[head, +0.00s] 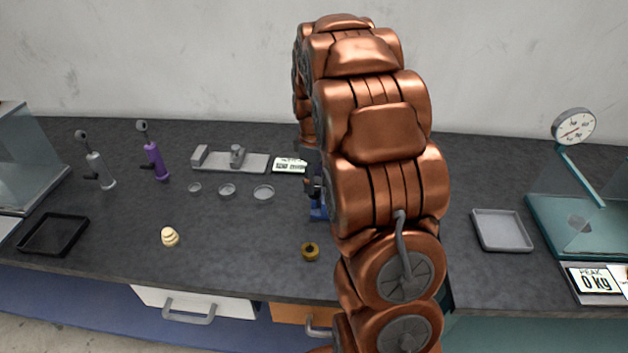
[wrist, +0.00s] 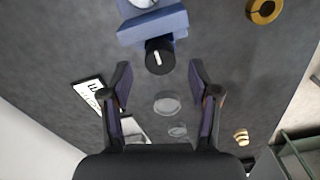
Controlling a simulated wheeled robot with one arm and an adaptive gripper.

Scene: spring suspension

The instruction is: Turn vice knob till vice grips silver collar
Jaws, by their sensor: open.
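The blue vice (wrist: 152,25) is at the top of the wrist view. Its black knob (wrist: 160,60) with a white mark faces my gripper. A round silver piece (wrist: 142,2), perhaps the silver collar, is cut off at the top edge by the vice; I cannot tell whether the jaws touch it. My gripper (wrist: 160,75) is open, its two dark fingers apart on either side of the space just below the knob, with nothing between them. In the head view the vice (head: 318,210) is mostly hidden behind my copper arm, and little of my gripper shows.
A brass ring (head: 310,252) lies near the front edge. Several shallow round dishes (head: 227,190), a cream stacked piece (head: 170,237) and a grey fixture (head: 230,161) are to the left. A label card (head: 290,165) is behind the vice. A grey tray (head: 502,230) and dial scale (head: 573,127) stand right.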

